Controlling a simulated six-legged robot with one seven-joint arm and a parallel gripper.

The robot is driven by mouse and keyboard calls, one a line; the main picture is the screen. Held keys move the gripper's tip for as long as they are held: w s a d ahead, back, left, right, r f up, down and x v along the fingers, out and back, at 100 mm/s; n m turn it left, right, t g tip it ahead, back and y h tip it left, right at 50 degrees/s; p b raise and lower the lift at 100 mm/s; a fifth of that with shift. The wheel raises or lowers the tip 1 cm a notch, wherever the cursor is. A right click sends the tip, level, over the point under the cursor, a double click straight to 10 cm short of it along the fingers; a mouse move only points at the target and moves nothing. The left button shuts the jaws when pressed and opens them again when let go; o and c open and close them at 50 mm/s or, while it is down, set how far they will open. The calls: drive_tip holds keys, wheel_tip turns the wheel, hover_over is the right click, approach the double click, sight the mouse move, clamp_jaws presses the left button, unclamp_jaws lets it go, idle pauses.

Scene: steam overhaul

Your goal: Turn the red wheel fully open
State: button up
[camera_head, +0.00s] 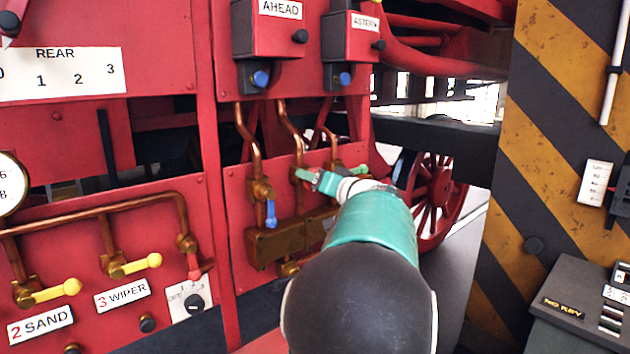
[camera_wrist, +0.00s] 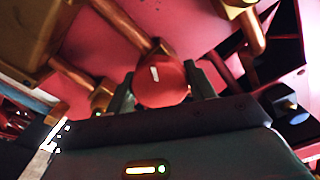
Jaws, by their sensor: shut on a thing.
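The red wheel (camera_wrist: 162,88) shows in the wrist view as a rounded red knob with a short white mark on its face. My gripper (camera_wrist: 161,84) has one dark finger on each side of it and is shut on it. In the head view my gripper (camera_head: 316,179) is at the copper pipework on the red panel, right of a blue-handled valve (camera_head: 271,212). There, only a small bit of red shows between the fingers, and my arm covers much of the area. How far the wheel is turned cannot be told.
Copper pipes (camera_head: 248,135) run down to a brass block (camera_head: 272,243) close by my gripper. Yellow levers (camera_head: 58,291) are at lower left. A striped pillar (camera_head: 560,160) and a dark box (camera_head: 575,300) stand at right.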

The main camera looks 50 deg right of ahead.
idle(0.4)
drive_tip(key=o, duration=1)
drive_tip(key=shift+s, duration=0.1)
drive_tip(key=v, duration=1.3)
drive_tip(key=shift+s+a, duration=0.1)
drive_tip(key=shift+s, duration=0.25)
